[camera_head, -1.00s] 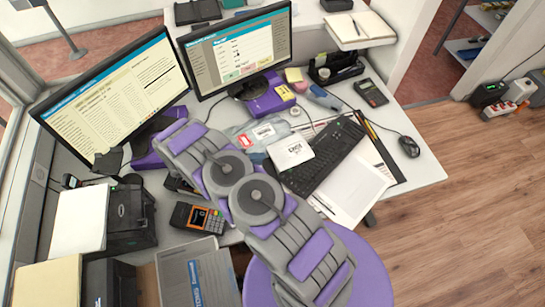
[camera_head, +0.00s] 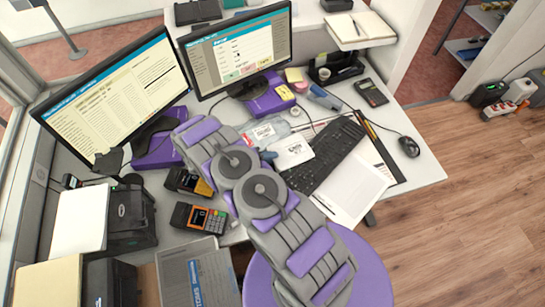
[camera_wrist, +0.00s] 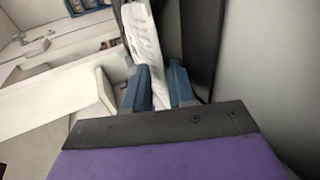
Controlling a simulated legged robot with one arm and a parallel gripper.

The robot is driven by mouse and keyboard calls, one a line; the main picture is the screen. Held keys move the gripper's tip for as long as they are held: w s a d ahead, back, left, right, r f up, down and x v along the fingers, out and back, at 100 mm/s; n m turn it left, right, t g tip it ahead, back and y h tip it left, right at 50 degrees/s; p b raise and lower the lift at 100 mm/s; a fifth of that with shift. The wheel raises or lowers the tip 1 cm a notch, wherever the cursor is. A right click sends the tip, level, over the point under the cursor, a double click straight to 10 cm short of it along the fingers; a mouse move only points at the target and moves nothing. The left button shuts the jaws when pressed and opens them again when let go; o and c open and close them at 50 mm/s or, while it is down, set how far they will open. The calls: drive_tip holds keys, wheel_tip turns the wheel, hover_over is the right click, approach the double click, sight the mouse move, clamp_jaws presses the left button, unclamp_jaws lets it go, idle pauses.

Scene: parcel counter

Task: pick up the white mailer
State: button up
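The white mailer (camera_head: 294,149) lies at the middle of the desk, beside and partly over the left end of the keyboard, with dark print on its face. My gripper (camera_head: 268,156) is at its left edge in the head view, mostly hidden by my arm. In the wrist view, the two blue fingers of my gripper (camera_wrist: 162,88) stand on either side of the white mailer (camera_wrist: 146,35), which reaches into the narrow gap between them. I cannot tell whether the fingers press on it.
The black keyboard (camera_head: 328,158) lies right of the mailer, papers (camera_head: 352,190) in front. A clear bag with a white label (camera_head: 265,131) lies behind it. Two monitors (camera_head: 113,94) stand left and behind. A card terminal (camera_head: 197,218) sits front left; a mouse (camera_head: 409,146) is far right.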

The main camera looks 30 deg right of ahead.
clamp_jaws()
idle(0.4)
wheel_tip(320, 180, up, 2)
drive_tip(key=shift+r+p, duration=0.25)
drive_tip(key=shift+p, duration=0.2)
drive_tip(key=v, duration=1)
drive_tip(key=f+v, duration=0.1)
drive_tip(key=v, duration=0.4)
drive_tip(key=shift+a, duration=0.15)
